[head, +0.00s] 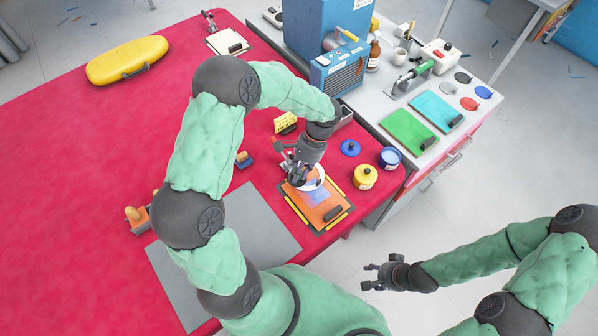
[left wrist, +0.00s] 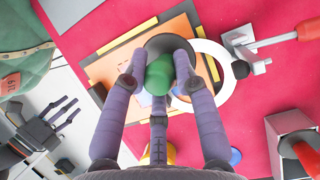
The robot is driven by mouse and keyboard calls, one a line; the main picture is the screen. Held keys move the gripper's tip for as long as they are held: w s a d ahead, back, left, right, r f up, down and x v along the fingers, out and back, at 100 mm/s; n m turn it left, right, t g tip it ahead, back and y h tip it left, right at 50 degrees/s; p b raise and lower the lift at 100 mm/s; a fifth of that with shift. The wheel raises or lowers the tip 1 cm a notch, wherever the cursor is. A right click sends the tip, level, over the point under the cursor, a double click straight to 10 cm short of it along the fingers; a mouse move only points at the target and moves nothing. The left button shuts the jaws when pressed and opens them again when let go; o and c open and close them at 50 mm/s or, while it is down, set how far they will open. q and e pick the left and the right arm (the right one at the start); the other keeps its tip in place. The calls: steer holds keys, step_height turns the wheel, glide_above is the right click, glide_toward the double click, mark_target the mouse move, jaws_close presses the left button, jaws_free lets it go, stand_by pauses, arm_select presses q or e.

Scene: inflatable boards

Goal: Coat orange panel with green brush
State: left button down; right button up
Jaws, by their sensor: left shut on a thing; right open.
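The orange panel (head: 325,215) lies on the red table near its right edge, with a bluish patch in its middle and a dark block on its lower part. It also shows in the left wrist view (left wrist: 112,66). My left gripper (head: 296,176) is over the panel's upper end. In the left wrist view its fingers are shut on the green knob of the green brush (left wrist: 157,80), with a dark round base below. Whether the base touches the panel is unclear. A white ring (left wrist: 229,78) is beside it. My right gripper (head: 372,277) is open and empty, off the table.
A yellow jar (head: 365,177), a blue jar (head: 389,158) and a blue lid (head: 350,148) stand right of the panel. A yellow sponge-like block (head: 285,122) is behind. A grey mat (head: 240,225) lies to the left. A side cabinet carries a green panel (head: 408,131).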

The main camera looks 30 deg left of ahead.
arm_select(q)
steer(key=shift+s+d+r+p, duration=0.15)
steer(key=shift+r+p, duration=0.15)
steer(key=shift+r, duration=0.35)
steer(key=shift+d+r+p, duration=0.15)
steer(key=shift+r+p, duration=0.1)
steer(key=shift+r, duration=0.35)
step_height(320, 180, up, 2)
steer(key=shift+a+r+p, duration=0.1)
steer(key=shift+a+p, duration=0.05)
steer(key=shift+p, duration=0.7)
steer(key=shift+r+p, duration=0.8)
steer(key=shift+r, duration=0.25)
